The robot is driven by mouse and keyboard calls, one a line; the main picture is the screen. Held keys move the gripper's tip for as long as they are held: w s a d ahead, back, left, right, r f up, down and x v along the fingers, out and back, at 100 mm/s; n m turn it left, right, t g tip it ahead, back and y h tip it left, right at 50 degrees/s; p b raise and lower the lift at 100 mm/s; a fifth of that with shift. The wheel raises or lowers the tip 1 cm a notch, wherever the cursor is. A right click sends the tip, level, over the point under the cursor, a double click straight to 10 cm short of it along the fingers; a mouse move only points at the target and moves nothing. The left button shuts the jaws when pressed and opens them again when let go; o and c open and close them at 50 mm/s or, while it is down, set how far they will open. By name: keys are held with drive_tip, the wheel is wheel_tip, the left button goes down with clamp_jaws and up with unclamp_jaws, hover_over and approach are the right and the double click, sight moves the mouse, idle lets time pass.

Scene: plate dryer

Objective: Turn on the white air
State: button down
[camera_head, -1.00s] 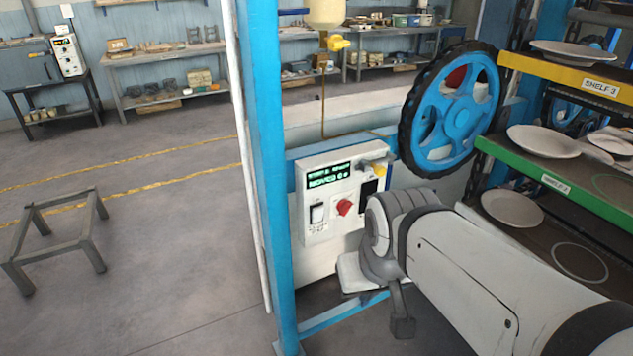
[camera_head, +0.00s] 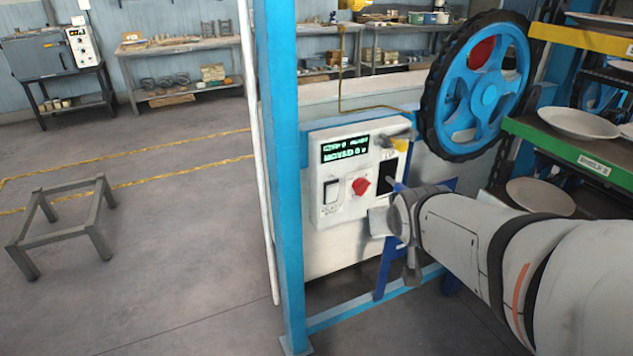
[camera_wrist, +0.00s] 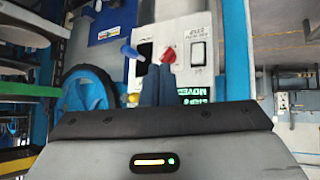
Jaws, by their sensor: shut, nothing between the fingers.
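A white control panel (camera_head: 343,232) is mounted on the blue frame. No label reading "white air" is legible. In the wrist view my gripper (camera_wrist: 160,68) is shut and empty, its dark blue fingers together. The tips point toward the red knob (camera_wrist: 168,56); contact cannot be told. The rocker switch (camera_wrist: 197,52) is right of the tips and a blue lever (camera_wrist: 130,50) left. In the head view the fingers are largely hidden.
A blue upright post (camera_head: 281,180) stands left of the panel. A large blue handwheel (camera_head: 474,90) is above right of it, and plate shelves (camera_head: 560,150) are at right. A low grey stand (camera_head: 70,237) is on the open floor at left.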

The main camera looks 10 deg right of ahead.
sight(334, 187)
drive_tip(key=w+f+n+t+y+b, duration=0.4)
drive_tip(key=w+f+t+y+b, duration=0.4)
drive_tip(key=b, duration=1.1)
drive_tip(key=w+a+f+t, duration=0.1)
drive_tip(key=w+f, duration=0.2)
drive_tip(key=f, duration=0.2)
drive_tip(key=shift+w+f+t+b, duration=0.3)
drive_tip(key=shift+f+t, duration=0.1)
drive_tip(key=shift+w, duration=0.15)
drive_tip(key=b+x, duration=0.1)
drive_tip(key=x, duration=1.2)
drive_tip(key=shift+w+a+r, duration=0.1)
drive_tip(key=shift+w, duration=0.25)
